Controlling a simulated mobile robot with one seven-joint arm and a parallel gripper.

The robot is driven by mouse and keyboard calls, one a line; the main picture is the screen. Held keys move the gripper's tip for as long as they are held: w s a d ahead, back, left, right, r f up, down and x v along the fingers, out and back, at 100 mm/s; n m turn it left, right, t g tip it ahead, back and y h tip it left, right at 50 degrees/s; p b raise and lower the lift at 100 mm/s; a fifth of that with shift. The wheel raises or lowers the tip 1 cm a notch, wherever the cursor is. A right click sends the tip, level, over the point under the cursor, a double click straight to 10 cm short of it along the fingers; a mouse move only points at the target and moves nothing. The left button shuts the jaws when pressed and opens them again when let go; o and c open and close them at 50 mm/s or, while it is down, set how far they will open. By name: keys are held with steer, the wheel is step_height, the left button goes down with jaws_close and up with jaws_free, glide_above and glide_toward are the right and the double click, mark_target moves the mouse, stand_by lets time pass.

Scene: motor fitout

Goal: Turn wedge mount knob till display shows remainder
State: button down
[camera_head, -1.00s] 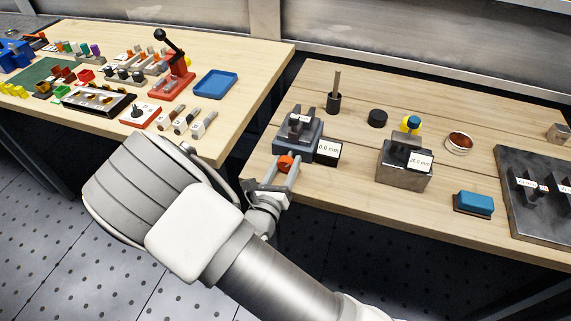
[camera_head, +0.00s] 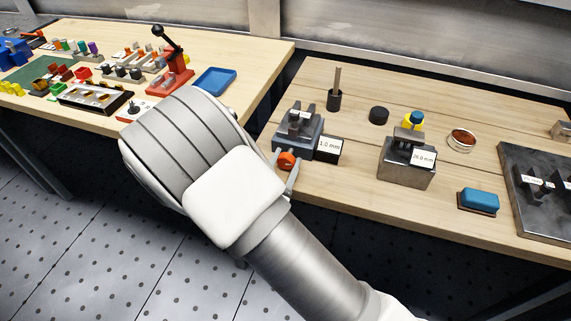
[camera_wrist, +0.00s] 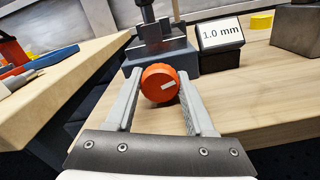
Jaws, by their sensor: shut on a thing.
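The wedge mount (camera_head: 298,131) is a dark grey block with upright jaws near the left end of the right bench. Its orange knob (camera_head: 287,160) faces the bench's front edge. In the wrist view the knob (camera_wrist: 160,83) has a white mark pointing right and slightly up. The display (camera_head: 328,148) beside the mount reads 1.0 mm, also legible in the wrist view (camera_wrist: 220,35). My gripper (camera_wrist: 162,88) is shut on the knob, one finger on each side. A second display (camera_head: 423,157) on a steel block (camera_head: 403,174) reads what looks like 26.0 mm.
A blue-topped block (camera_head: 478,201) and a dark fixture plate (camera_head: 540,225) are on the right. A black cup with a rod (camera_head: 334,100), a black puck (camera_head: 379,116) and a copper-coloured dish (camera_head: 461,139) stand behind. The left bench (camera_head: 232,55) holds many parts.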

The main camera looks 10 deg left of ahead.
steer(key=shift+m+b, duration=0.3)
steer(key=shift+m, duration=0.4)
steer(key=shift+c, duration=1.3)
jaws_free()
